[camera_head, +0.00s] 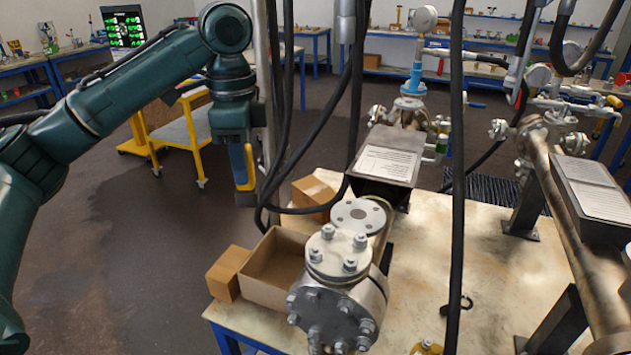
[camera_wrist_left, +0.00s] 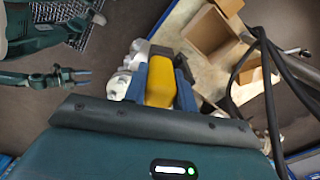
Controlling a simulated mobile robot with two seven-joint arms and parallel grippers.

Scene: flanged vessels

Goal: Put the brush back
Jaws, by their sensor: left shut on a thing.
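My left gripper (camera_head: 245,185) hangs pointing down, left of the workbench and above the floor. Its jaws are shut on the brush (camera_head: 249,163), whose yellow body shows between the fingers, with a dark end at the bottom. In the left wrist view the brush (camera_wrist_left: 160,83) is a yellow block between two blue-grey fingers of the left gripper (camera_wrist_left: 160,80); its bristles cannot be made out. A small dark pronged part (camera_wrist_left: 60,77) at the left of that view may be my right gripper; its jaws are unclear. The right gripper is absent from the head view.
An open cardboard box (camera_head: 271,270) sits at the bench's left edge, near smaller boxes (camera_head: 228,273). A flanged vessel (camera_head: 338,290) stands right of it. Black hoses (camera_head: 457,200) hang across the view. A yellow-legged cart (camera_head: 185,135) stands behind the gripper.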

